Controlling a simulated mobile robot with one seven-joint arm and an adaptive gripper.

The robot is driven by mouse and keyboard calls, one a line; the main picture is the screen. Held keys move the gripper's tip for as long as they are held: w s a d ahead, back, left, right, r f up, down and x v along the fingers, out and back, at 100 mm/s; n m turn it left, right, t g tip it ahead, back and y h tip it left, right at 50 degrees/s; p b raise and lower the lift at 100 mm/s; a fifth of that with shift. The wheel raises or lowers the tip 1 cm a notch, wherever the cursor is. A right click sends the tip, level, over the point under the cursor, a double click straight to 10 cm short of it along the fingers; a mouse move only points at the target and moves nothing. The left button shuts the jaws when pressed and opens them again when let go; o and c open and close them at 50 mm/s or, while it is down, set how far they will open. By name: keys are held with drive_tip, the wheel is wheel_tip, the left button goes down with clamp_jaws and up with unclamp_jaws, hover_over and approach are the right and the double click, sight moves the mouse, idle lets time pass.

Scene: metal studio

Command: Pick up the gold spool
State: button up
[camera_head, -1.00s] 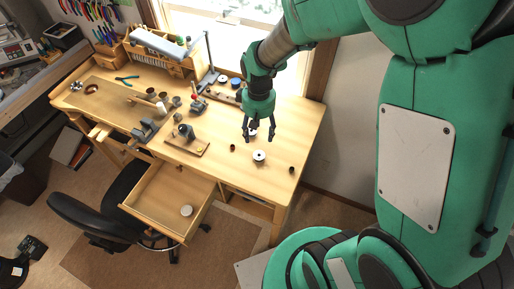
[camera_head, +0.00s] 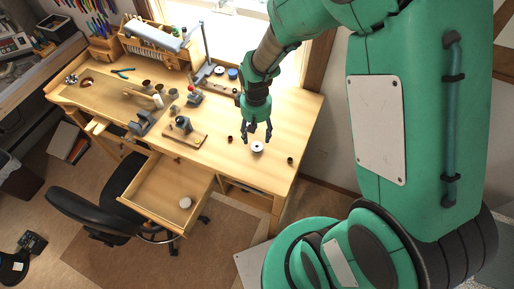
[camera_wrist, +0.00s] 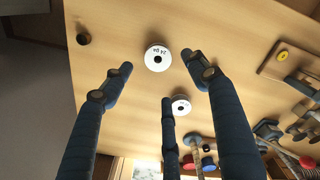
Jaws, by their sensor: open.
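Neither spool near my gripper shows a clear gold colour. A spool with a white, marked top (camera_head: 257,148) stands on the workbench just below my gripper (camera_head: 256,136). In the wrist view this spool (camera_wrist: 158,58) appears between the fingertips of my gripper (camera_wrist: 157,72), with free space around it. A second white-topped spool (camera_wrist: 181,105) lies closer to the window, partly behind the third finger. In the head view it is hidden by my gripper. My gripper is open and empty, pointing down above the bench, not visibly touching either spool.
A small dark cup-like object (camera_head: 291,160) is near the bench's right edge; another (camera_head: 230,139) is left of my gripper. A wooden stand (camera_head: 185,132) and several tools are farther left. The drawer (camera_head: 170,190) is open with a round white item (camera_head: 185,202) inside.

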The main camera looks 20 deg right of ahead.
sight(256, 144)
drive_tip(key=shift+f, duration=1.15)
drive_tip(key=shift+f, duration=0.1)
drive_tip(key=shift+f, duration=2.5)
drive_tip(key=c, duration=1.2)
